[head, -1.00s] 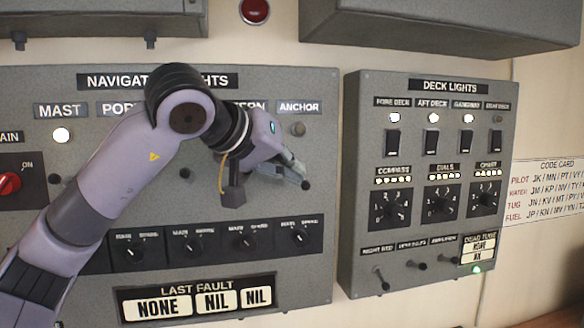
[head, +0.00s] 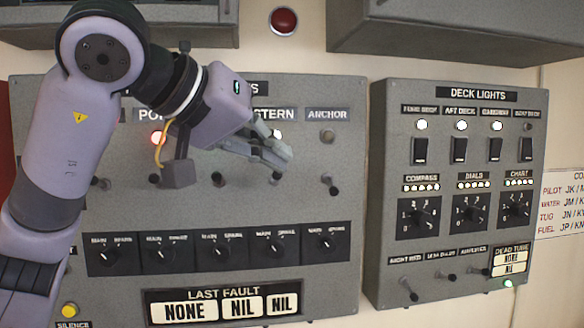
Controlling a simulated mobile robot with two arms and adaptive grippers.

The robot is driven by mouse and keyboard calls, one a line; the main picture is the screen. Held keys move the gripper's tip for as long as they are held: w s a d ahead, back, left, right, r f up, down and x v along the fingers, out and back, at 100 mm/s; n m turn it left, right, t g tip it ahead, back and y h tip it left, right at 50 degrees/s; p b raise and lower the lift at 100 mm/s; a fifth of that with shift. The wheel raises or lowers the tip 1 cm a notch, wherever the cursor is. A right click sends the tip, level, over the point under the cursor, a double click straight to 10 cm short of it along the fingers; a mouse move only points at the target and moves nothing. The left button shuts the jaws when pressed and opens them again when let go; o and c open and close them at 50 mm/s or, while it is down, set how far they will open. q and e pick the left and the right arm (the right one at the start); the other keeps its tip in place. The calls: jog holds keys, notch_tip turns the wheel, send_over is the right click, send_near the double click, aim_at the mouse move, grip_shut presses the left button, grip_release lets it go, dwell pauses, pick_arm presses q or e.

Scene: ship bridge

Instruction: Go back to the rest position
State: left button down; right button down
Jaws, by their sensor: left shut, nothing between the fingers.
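My left gripper (head: 284,156) is shut and empty. It is in front of the navigation lights panel (head: 348,215), with its fingertips pointing right, a little left of and above the toggle switch (head: 334,184) under the ANCHOR label. My left arm comes in from the left and hides the left part of the panel, including part of its title and the MAST label. My right gripper is not in view.
The deck lights panel (head: 450,282) stands to the right, with switches, knobs and small toggles. Grey boxes (head: 450,38) hang above, and a red button (head: 284,21) is on the wall between them. A code card (head: 563,207) is at the right edge.

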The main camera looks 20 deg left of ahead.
pick_arm(q)
jog(key=shift+v, duration=0.8)
jog(key=shift+w+f, duration=0.1)
jog(key=shift+f, duration=0.05)
